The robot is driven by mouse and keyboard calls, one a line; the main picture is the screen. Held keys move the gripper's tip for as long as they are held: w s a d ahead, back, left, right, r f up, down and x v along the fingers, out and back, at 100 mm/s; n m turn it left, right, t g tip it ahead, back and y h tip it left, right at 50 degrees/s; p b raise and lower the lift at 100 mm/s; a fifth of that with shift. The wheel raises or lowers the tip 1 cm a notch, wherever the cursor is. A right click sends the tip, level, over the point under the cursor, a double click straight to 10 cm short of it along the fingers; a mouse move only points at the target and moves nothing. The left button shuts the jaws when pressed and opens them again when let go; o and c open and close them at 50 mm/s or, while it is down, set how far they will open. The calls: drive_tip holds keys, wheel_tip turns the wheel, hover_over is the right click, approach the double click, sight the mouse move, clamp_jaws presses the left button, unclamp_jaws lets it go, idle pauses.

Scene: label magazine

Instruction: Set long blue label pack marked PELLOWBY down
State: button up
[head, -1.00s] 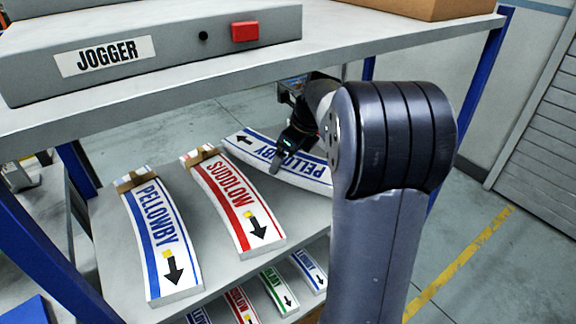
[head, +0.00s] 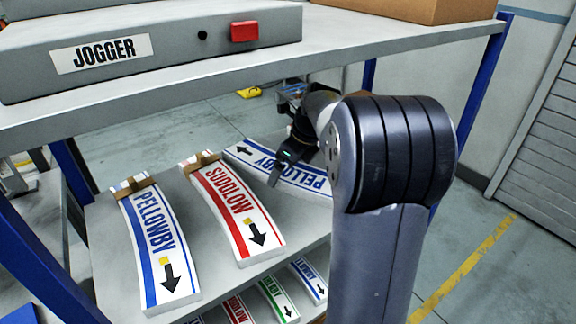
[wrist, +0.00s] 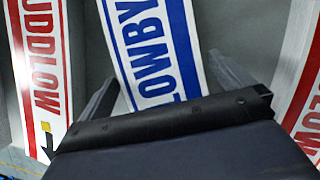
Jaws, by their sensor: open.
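A long curved white pack with blue lettering, PELLOWBY (head: 308,182), lies aslant at the back right of the middle shelf, partly hidden by my arm. My gripper (head: 275,182) is over its middle and covers some letters. In the wrist view the pack (wrist: 158,45) shows LOWBY and lies between my gripper's (wrist: 162,68) two spread fingers, with gaps on both sides. My gripper is open. I cannot tell the height of the fingers over the shelf. A second blue PELLOWBY pack (head: 157,245) with a brown band lies at the left.
A red SUDDLOW pack (head: 232,210), also banded, lies between the two blue packs and shows at left in the wrist view (wrist: 40,70). Another red-marked pack (wrist: 305,90) is at the right edge there. Several smaller packs (head: 275,297) lie below.

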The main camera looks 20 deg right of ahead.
drive_tip(key=v, duration=0.3)
drive_tip(key=p+v, duration=0.1)
drive_tip(key=v, duration=0.1)
drive_tip(key=shift+s+d+r, duration=0.3)
drive_tip(key=s+d, duration=0.2)
drive_tip(key=s, duration=0.1)
drive_tip(key=s+d, duration=0.2)
drive_tip(key=s, duration=0.1)
drive_tip(key=s+d, duration=0.2)
drive_tip(key=s, duration=0.1)
drive_tip(key=shift+s+f, duration=0.2)
drive_tip(key=shift+s, duration=0.05)
drive_tip(key=shift+w, duration=0.1)
hover_over(297, 173)
drive_tip(key=s, duration=0.1)
drive_tip(key=shift+d, duration=0.3)
drive_tip(key=w+f, duration=0.1)
drive_tip(key=w+a+f, duration=0.1)
drive_tip(key=a+f+b, duration=0.1)
drive_tip(key=shift+w+f, duration=0.35)
drive_tip(key=shift+w, duration=0.05)
drive_tip(key=shift+w+f, duration=0.2)
drive_tip(key=shift+f, duration=0.4)
drive_tip(key=shift+r, duration=0.1)
